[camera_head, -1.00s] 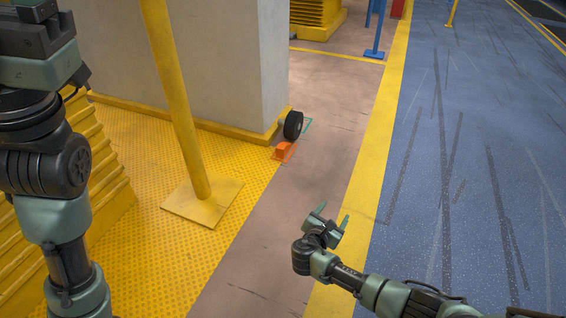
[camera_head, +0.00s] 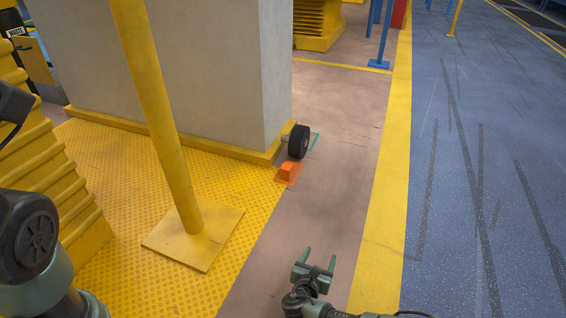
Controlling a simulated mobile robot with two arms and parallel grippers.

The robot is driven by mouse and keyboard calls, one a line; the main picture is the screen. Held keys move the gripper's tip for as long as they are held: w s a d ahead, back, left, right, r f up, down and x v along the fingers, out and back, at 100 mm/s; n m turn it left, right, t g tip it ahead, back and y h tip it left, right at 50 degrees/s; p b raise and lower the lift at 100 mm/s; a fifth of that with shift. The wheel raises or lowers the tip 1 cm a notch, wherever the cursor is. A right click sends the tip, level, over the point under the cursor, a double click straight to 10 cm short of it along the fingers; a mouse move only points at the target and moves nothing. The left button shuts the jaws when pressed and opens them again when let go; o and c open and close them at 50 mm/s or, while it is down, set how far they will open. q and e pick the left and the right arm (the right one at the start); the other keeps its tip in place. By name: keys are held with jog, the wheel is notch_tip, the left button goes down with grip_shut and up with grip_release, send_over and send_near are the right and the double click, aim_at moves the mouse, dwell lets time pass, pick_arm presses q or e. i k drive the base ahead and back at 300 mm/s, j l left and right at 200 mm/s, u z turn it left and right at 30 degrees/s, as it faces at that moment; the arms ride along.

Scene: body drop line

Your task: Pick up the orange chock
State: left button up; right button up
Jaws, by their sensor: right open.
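The orange chock (camera_head: 286,173) is a small wedge on the brown floor strip, beside the corner of the grey pillar's yellow base. An orange outline shows on the floor at its right side. My right gripper (camera_head: 319,259) is low in the view, open and empty, its two green fingers pointing away from me toward the chock's side of the strip. It is well short of the chock. My left arm shows at the left edge; its gripper is out of view.
A black wheel (camera_head: 299,142) stands just behind the chock, by a green floor outline. A yellow post (camera_head: 158,110) on a square plate (camera_head: 195,238) stands on yellow textured flooring to the left. The grey pillar (camera_head: 215,75) rises behind. The brown strip ahead of my gripper is clear.

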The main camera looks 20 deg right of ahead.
aim_at(288, 170)
jog(key=i, duration=1.3)
